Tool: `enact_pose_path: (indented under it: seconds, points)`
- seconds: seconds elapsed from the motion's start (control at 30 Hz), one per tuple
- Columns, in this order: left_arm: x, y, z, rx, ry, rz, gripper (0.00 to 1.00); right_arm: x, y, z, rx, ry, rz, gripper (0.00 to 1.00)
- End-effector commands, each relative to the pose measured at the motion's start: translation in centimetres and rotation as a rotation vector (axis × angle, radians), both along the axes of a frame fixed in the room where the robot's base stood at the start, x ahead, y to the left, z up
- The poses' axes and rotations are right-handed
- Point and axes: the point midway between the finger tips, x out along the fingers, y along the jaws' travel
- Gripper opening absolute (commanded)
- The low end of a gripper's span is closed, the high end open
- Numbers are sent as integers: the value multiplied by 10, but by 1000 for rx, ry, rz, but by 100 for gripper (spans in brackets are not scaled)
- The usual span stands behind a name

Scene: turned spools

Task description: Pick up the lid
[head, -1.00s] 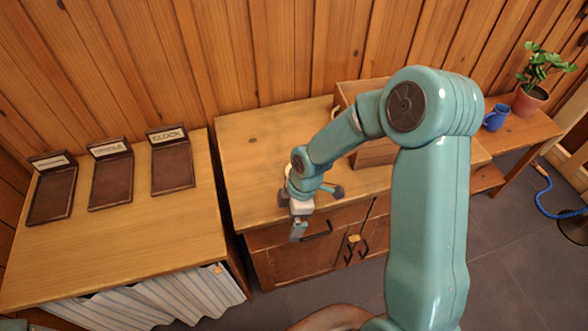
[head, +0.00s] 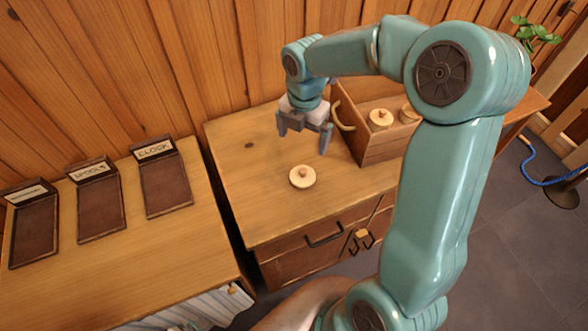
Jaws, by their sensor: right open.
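The lid (head: 302,177), a round pale wooden disc with a small brown knob on top, lies flat on the wooden cabinet top (head: 265,205). My right gripper (head: 304,143) is open and empty, with its fingers pointing down. It appears above the cabinet top, behind the lid in the picture, and is not touching it. My left gripper is not in view.
A wooden box (head: 385,150) with a pale curved handle stands right of the lid, holding similar knobbed discs (head: 380,119). Dark labelled trays (head: 98,208) sit on the left table (head: 175,255). A gap separates table and cabinet. The cabinet top left of the lid is clear.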

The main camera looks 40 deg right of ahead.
Motion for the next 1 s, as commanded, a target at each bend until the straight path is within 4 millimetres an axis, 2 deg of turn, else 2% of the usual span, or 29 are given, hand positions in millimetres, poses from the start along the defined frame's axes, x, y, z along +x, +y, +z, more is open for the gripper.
enact_pose_path:
  seconds: [0.07,0.17,0.5,0.6,0.83,1.0]
  points:
    - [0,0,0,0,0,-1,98,-3,-4,3,-7,1,14,100]
    - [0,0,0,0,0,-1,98,-6,-5,-6,-8,6,20,100]
    - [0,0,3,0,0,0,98,-12,-4,-83,-5,8,19,100]
    - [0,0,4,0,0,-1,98,-11,-4,-98,-7,5,19,100]
    - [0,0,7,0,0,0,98,-8,-3,-116,-6,5,18,100]
    - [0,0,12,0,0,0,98,-3,-5,-145,-6,5,19,100]
